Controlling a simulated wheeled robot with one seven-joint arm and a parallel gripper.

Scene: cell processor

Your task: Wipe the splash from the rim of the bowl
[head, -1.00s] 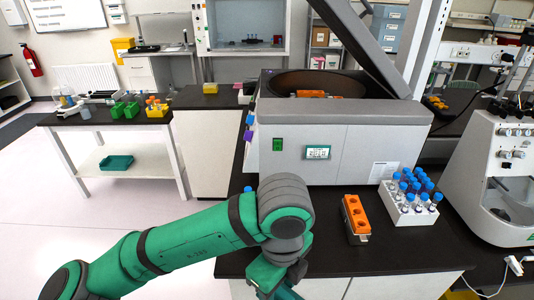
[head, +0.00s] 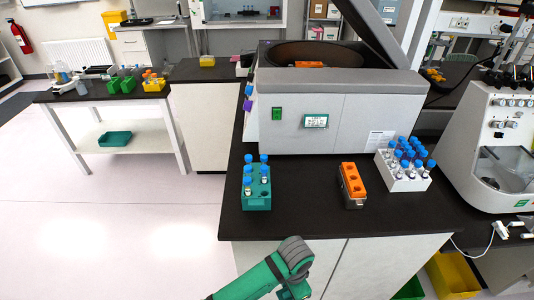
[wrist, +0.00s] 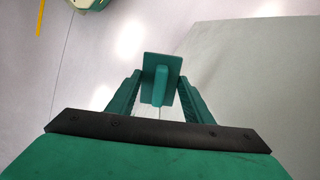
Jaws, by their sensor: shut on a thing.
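The bowl (head: 287,53) is the dark round chamber in the top of the grey centrifuge (head: 385,102) in the head view. Its lid (head: 372,30) stands raised, and orange inserts (head: 308,64) show inside. I cannot make out a splash on the rim at this size. In the wrist view my gripper (wrist: 162,84) is shut on a teal wiping pad (wrist: 149,68), a flat plate with a raised grip. The pad is over pale floor, away from the bowl.
On the dark bench (head: 300,215), before the centrifuge, stand a green rack (head: 257,200) with blue-capped tubes, an orange-topped block (head: 352,185) and a white tube rack (head: 405,183). A white machine (head: 500,140) stands right. Open floor lies left.

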